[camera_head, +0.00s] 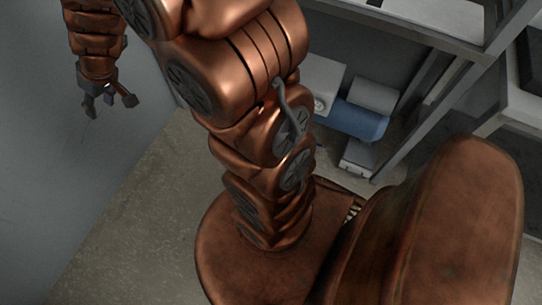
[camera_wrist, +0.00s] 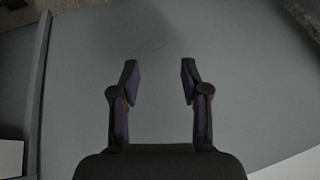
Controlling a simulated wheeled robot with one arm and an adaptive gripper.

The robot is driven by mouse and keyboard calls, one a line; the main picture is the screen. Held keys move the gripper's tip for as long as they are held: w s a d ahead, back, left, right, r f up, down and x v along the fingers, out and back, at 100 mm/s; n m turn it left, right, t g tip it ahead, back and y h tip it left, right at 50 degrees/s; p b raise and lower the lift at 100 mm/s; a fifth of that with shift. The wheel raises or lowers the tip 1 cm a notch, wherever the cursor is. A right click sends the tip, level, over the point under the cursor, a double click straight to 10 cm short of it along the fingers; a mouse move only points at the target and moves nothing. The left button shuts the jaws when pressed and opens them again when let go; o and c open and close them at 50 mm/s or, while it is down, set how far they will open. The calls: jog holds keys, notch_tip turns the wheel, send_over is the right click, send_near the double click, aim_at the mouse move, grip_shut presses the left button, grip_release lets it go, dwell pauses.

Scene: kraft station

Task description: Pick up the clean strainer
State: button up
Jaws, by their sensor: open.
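No strainer shows in either view.
A metal shelf frame (camera_head: 430,95) stands at the right, with a blue roll-shaped thing (camera_head: 358,121) and white boxes near its base. Bare concrete floor (camera_head: 150,215) lies between.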

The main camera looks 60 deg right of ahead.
jog(key=w+d+f+m+t+h+b, duration=0.1)
jog(key=w+d+f+h+b, duration=0.15)
jog(key=w+d+f, duration=0.5)
jog(key=w+d+f+m+t+h+b, duration=0.1)
jog(key=w+d+f+b, duration=0.35)
jog(key=d+f, duration=0.5)
jog(key=s+d+f+m+g+h+b, duration=0.1)
jog(key=s+d+f+g+h+b, duration=0.15)
jog(key=d+f, duration=0.6)
jog(key=s+d+f+g+h+b, duration=0.1)
jog(key=s+d+f+h+b, duration=0.3)
jog(key=f, duration=0.7)
jog(key=s+d+f+m+g+b, duration=0.1)
jog(key=s+d+f+g+b, duration=0.1)
jog(key=d+f, duration=0.65)
jog(key=shift+s+d+f+m+g+y+b, duration=0.1)
jog(key=shift+s+d+f+g+b, duration=1.25)
jog(key=shift+s+f, duration=4.15)
jog(key=shift+s+d+f+m+g+y+b, duration=0.1)
jog(key=shift+s+d+f+g+b, duration=0.3)
jog(key=shift+s+f+g+b, duration=4.75)
jog(key=shift+s+d+f+m+t+y+p, duration=0.1)
jog(key=shift+s+d+f+t+p, duration=0.85)
jog(key=shift+s+f, duration=4.85)
